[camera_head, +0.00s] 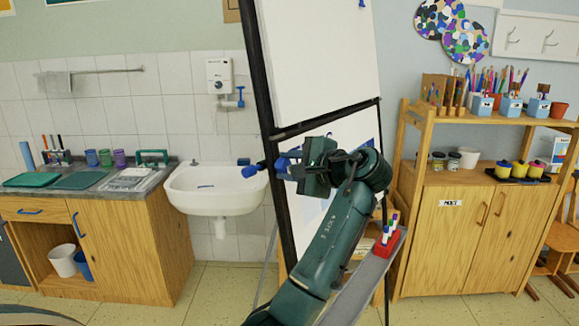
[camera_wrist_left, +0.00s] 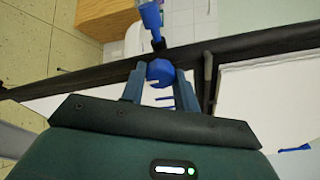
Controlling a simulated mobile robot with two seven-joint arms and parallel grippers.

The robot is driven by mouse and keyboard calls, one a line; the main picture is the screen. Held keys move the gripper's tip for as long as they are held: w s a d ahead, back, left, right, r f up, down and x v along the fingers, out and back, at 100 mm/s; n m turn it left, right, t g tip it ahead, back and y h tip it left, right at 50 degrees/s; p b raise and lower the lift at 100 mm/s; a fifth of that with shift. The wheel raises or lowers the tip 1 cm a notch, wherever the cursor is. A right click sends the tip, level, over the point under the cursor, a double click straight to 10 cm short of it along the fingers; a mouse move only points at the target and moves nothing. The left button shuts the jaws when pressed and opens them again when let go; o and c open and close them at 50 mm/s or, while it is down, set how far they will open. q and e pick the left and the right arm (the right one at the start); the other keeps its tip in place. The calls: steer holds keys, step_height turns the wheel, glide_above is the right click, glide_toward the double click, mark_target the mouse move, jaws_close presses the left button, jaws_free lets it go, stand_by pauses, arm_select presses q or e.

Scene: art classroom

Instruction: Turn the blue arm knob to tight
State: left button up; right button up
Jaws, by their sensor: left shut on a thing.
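A tilted easel with white panels (camera_head: 317,50) and a black side rail (camera_head: 262,80) stands in the middle of the head view. My left gripper (camera_head: 286,165) is at this rail, about halfway up. In the left wrist view the round blue knob (camera_wrist_left: 160,73) sits between the fingertips of my left gripper (camera_wrist_left: 160,84), which is shut on it. Another blue part (camera_wrist_left: 151,18) on a black stem sticks out beyond the rail; it also shows in the head view (camera_head: 252,170). I see no mark for tight or loose. My right gripper is out of view.
A white sink (camera_head: 214,187) and wooden counter (camera_head: 125,245) are behind on the left. A red marker holder (camera_head: 386,244) stands on the easel's tray, close to my left arm. A wooden cabinet (camera_head: 460,240) is on the right. Tiled floor (camera_head: 217,285) shows between.

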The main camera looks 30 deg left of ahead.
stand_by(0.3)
arm_select(q)
steer(key=o, duration=1)
steer(key=shift+c, duration=0.2)
steer(key=b+v, duration=0.2)
steer(key=v, duration=1.1)
steer(key=shift+b, duration=0.35)
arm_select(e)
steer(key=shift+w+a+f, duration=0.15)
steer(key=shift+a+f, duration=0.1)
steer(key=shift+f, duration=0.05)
arm_select(q)
steer(key=shift+s, duration=0.1)
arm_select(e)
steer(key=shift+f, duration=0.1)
